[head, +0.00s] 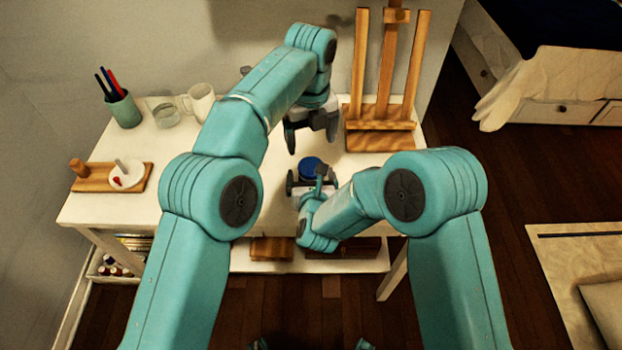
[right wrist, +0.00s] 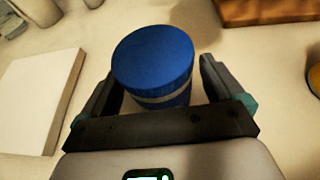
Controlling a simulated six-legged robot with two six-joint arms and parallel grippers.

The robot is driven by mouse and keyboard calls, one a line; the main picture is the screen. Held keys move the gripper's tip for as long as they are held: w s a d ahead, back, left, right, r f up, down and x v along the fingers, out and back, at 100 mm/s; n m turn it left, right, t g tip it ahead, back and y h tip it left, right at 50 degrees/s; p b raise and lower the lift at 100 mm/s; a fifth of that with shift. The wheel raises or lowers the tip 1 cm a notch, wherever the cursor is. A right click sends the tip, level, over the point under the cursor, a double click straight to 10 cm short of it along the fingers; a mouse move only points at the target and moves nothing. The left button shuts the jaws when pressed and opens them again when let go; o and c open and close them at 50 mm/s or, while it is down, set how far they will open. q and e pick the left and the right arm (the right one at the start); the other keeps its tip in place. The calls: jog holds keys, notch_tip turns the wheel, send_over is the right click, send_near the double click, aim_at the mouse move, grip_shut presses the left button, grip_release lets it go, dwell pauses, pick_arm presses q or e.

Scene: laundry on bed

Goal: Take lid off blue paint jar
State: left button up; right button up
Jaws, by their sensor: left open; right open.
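The blue paint jar (head: 311,164) stands upright on the white table. In the right wrist view the jar (right wrist: 165,100) shows its blue lid (right wrist: 152,52) on top, with a pale band below the lid. My right gripper (head: 310,182) is open at the near side of the jar. In the right wrist view its fingers (right wrist: 158,80) stand on either side of the jar, with a clear gap on the right. My left gripper (head: 312,134) is open and empty above the table, behind the jar.
A wooden easel (head: 380,125) stands at the back right of the white table (head: 110,208). A pen cup (head: 124,110), a glass (head: 166,115), a white mug (head: 200,102) and a wooden board (head: 98,180) are on the left. A flat white block (right wrist: 38,98) lies left of the jar.

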aim_at(311, 166)
pick_arm(q)
jog(key=shift+w+f, duration=0.1)
pick_arm(e)
jog(key=shift+w+f, duration=0.1)
jog(key=shift+c, duration=0.3)
jog(key=c, duration=1)
grip_shut()
pick_arm(q)
jog(key=shift+f, duration=4)
jog(key=c, duration=1.1)
jog(key=n, duration=0.6)
jog(key=shift+n, duration=0.3)
